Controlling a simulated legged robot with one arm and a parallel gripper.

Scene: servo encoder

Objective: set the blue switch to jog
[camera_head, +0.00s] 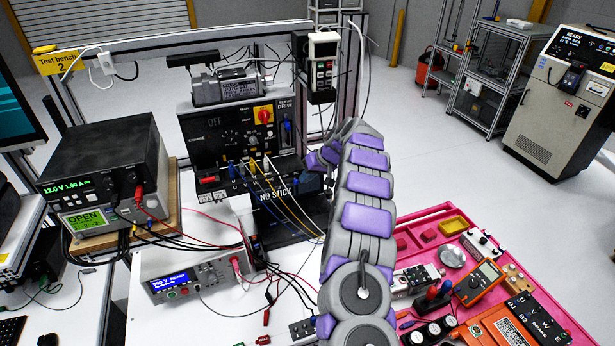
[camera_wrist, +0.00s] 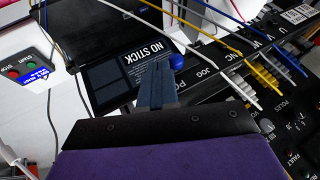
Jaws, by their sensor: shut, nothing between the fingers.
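A rounded blue knob (camera_wrist: 177,62), which I take to be the blue switch, sits at the edge of the dark drive panel (camera_wrist: 235,100) in the wrist view. The word JOG (camera_wrist: 206,72) is printed on the panel to its right. My gripper (camera_wrist: 161,68) is shut and empty, its tips just left of the knob. I cannot tell whether they touch it. The switch's setting is not clear.
Blue, white and yellow leads (camera_head: 285,205) run from the drive's terminals past my arm. A NO STICK plate (camera_wrist: 140,62) lies beside my fingers.

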